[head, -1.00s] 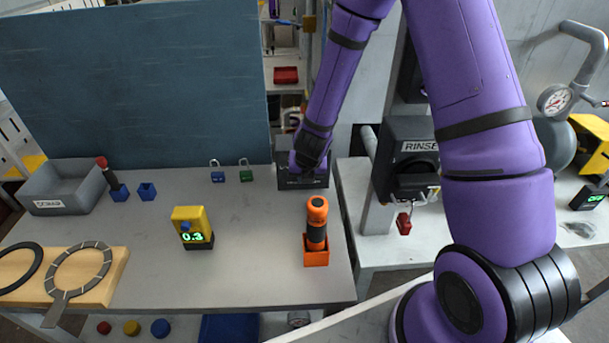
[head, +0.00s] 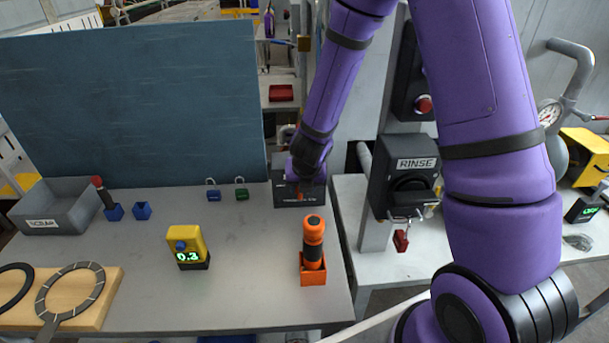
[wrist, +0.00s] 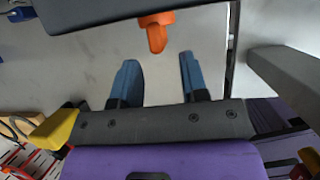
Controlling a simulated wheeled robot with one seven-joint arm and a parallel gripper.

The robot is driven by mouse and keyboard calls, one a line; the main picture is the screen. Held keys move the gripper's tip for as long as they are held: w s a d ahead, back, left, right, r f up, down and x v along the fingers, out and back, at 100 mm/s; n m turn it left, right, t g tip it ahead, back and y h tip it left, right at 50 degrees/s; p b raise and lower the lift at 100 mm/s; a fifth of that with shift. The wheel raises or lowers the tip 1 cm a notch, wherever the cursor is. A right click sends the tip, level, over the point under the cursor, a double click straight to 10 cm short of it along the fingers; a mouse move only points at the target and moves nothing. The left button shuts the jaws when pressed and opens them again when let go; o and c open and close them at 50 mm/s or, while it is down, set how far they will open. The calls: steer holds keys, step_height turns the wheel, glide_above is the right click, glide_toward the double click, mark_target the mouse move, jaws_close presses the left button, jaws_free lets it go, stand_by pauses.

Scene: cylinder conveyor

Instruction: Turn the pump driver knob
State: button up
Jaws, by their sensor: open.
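A dark box (head: 290,201) stands at the back right of the grey bench, with small lettering I cannot read. An orange knob (head: 299,193) on its front is partly hidden by my gripper (head: 307,166). In the wrist view, the orange knob (wrist: 156,32) sticks out from the dark box (wrist: 95,12). My gripper's two blue fingers (wrist: 158,60) are apart, with nothing between them. The knob lies just beyond the fingertips, roughly in line with the gap, and I see no contact.
An orange and black tool (head: 313,242) stands in an orange holder (head: 313,272) in front. A yellow meter (head: 185,241) reads 0.3. Blue and green padlocks (head: 241,189) sit left of the box. A RINSE switch box (head: 405,170) is at right.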

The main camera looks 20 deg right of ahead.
steer(key=shift+v, duration=2.8)
steer(key=shift+c, duration=0.2)
